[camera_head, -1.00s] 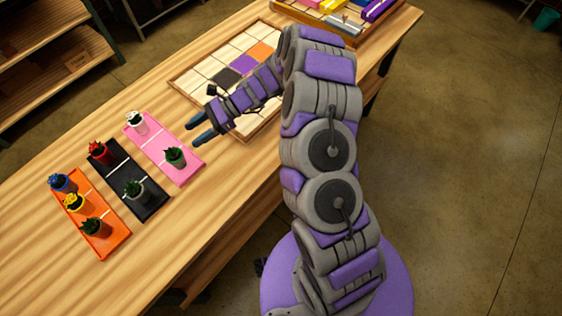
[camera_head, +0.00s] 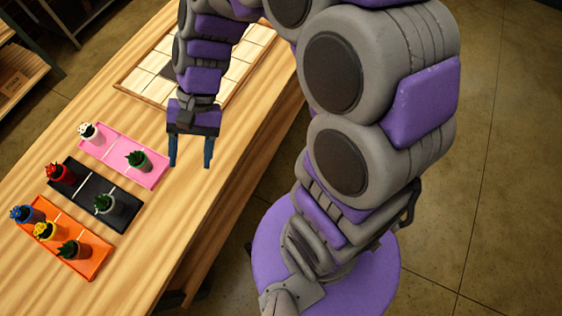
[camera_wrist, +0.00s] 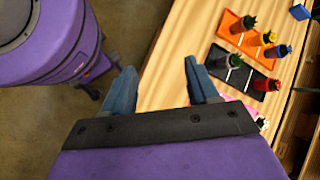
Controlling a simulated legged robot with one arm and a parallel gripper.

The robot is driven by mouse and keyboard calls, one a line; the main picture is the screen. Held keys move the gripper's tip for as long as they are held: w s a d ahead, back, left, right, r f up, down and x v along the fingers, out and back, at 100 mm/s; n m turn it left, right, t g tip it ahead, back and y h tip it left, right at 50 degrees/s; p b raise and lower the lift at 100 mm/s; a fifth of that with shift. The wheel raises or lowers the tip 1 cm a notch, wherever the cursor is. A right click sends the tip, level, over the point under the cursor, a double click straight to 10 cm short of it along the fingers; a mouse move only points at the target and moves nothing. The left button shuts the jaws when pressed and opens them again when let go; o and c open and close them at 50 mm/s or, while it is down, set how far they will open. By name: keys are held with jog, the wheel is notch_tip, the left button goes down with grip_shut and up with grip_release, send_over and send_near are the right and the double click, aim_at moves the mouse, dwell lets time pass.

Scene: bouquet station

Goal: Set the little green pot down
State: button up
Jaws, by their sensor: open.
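The little green pot (camera_head: 141,163), with a dark green plant, stands upright on the right end of the pink tray (camera_head: 104,148) in the head view. My gripper (camera_head: 190,165) is open and empty, to the right of the green pot and apart from it, fingers pointing down the picture. In the wrist view my gripper's two fingers (camera_wrist: 160,68) are spread with nothing between them. The green pot cannot be made out there; the gripper body hides most of the pink tray.
A white pot (camera_head: 89,134) shares the pink tray. The black tray (camera_head: 85,191) holds a red pot (camera_head: 62,175) and a grey pot (camera_head: 104,205). The orange tray (camera_head: 92,266) holds several pots. A tile board (camera_head: 130,92) lies behind. Bare table (camera_head: 215,190) lies right of the trays.

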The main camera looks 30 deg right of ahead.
jog(key=s+d+r+n+t+h, duration=0.2)
jog(key=s+d+n+h, duration=0.2)
jog(key=s+d, duration=0.9)
jog(key=shift+s+d+t+h, duration=0.4)
jog(key=shift+d+h, duration=0.45)
jog(key=shift+h, duration=0.35)
